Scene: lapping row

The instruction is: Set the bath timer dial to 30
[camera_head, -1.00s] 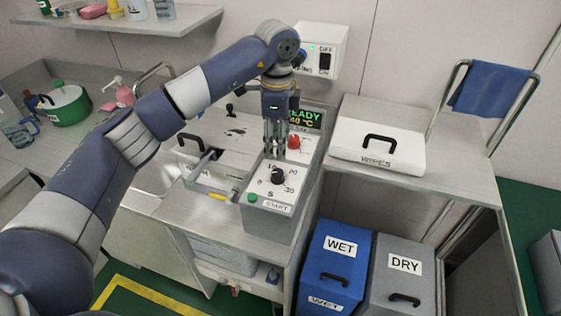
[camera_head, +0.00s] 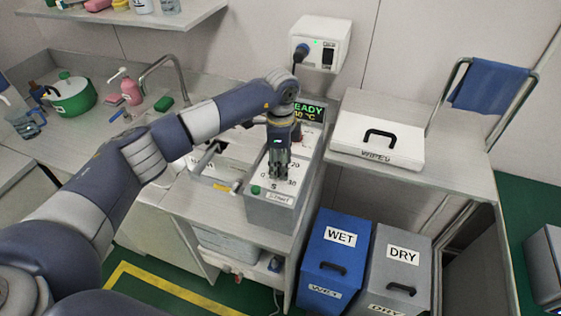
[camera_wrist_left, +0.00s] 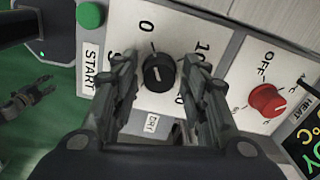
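The bath timer dial (camera_wrist_left: 158,73) is a round black knob with a white pointer line on a white panel, ringed by printed numbers. My left gripper (camera_wrist_left: 160,82) points down at the panel with its two fingers open, one on each side of the dial; I cannot tell if they touch it. In the head view my left gripper (camera_head: 277,172) covers the dial and much of its scale; the "30" mark shows beside the fingers. The fingers hide part of the scale in the wrist view too.
A green START button (camera_wrist_left: 90,15) and a red heat knob (camera_wrist_left: 267,100) flank the dial on the control box. A display (camera_head: 308,112) reads READY. A wipes box (camera_head: 375,140) lies on the counter at right. WET (camera_head: 333,258) and DRY (camera_head: 397,270) bins stand below.

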